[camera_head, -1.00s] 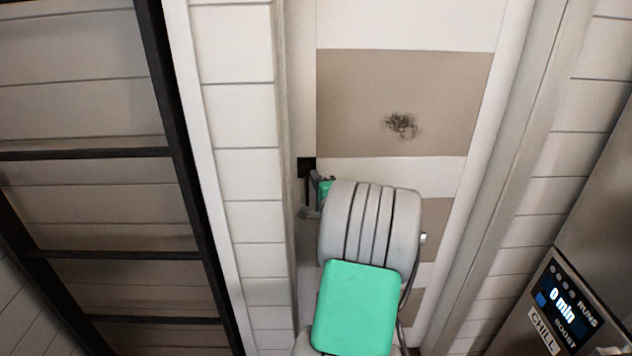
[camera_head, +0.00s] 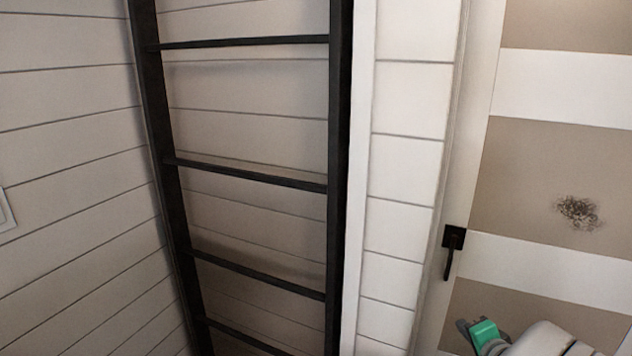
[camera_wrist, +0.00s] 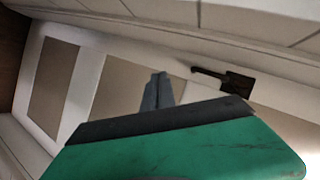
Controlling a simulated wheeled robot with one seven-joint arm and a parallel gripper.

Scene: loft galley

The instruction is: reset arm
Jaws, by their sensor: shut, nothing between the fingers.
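My gripper (camera_head: 467,332) shows at the bottom right of the head view, at the end of my green and grey arm. In the wrist view my gripper (camera_wrist: 157,92) is shut, with its grey fingers together and nothing between them. It is in front of a beige and white striped door (camera_head: 560,180), apart from the black door handle (camera_head: 450,250). The handle also shows in the wrist view (camera_wrist: 226,80), up and to the right of the fingertips. Most of my arm is out of the head view.
A black ladder (camera_head: 245,177) stands against the plank wall (camera_head: 70,200) at the left. A white panelled strip (camera_head: 400,180) lies between the ladder and the door. A dark smudge (camera_head: 578,212) marks the door. No floor shows in the head view.

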